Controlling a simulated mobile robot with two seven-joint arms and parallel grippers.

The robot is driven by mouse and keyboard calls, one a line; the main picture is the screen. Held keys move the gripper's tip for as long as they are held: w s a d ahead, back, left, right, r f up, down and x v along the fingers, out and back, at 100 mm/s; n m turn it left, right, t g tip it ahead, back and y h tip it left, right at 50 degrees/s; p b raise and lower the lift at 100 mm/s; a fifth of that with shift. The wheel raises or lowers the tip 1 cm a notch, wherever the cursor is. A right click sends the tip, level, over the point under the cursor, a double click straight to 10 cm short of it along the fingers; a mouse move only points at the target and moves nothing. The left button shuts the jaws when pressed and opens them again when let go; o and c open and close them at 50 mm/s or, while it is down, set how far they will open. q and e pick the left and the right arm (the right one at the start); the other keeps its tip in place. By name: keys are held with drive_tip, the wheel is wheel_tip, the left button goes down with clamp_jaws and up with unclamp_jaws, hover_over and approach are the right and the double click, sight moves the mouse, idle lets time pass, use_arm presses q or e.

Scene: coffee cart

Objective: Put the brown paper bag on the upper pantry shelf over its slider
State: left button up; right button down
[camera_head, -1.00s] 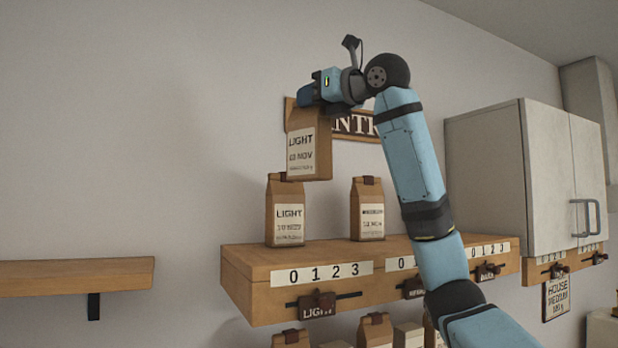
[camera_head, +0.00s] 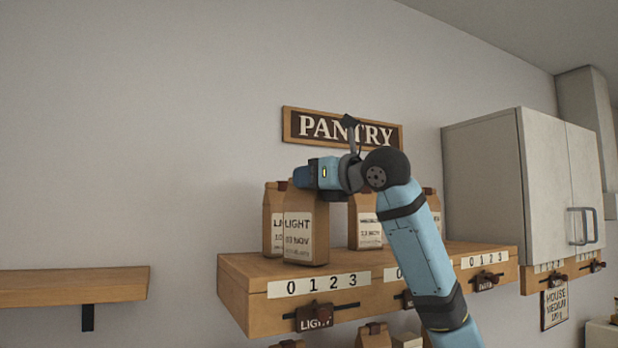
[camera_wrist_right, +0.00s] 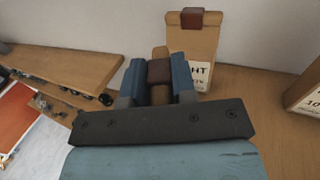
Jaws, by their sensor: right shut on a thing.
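The brown paper bag (camera_head: 306,236), with a label reading LIGHT 03 NOV, is upright at the front left of the upper pantry shelf (camera_head: 240,270). Its base is at the shelf top; I cannot tell if it touches. My right gripper (camera_head: 303,178) is shut on its top. In the right wrist view the gripper (camera_wrist_right: 160,80) closes around the bag's folded top with its brown clip (camera_wrist_right: 160,71). The LIGHT slider (camera_head: 315,317) is on the shelf front below, under the 0 1 2 3 strip (camera_head: 319,283). My left gripper is not in view.
Another LIGHT bag (camera_head: 272,220) stands close behind and left. A further bag (camera_head: 366,222) stands to the right, with one more partly behind my arm. A PANTRY sign (camera_head: 300,127) hangs above. A white cabinet (camera_head: 490,185) is at right, an empty-looking shelf (camera_head: 70,282) at left.

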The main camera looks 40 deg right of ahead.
idle(0.3)
drive_tip(key=c, duration=1.3)
unclamp_jaws()
drive_tip(key=shift+f, duration=0.15)
drive_tip(key=o, duration=0.4)
drive_tip(key=shift+c, duration=0.2)
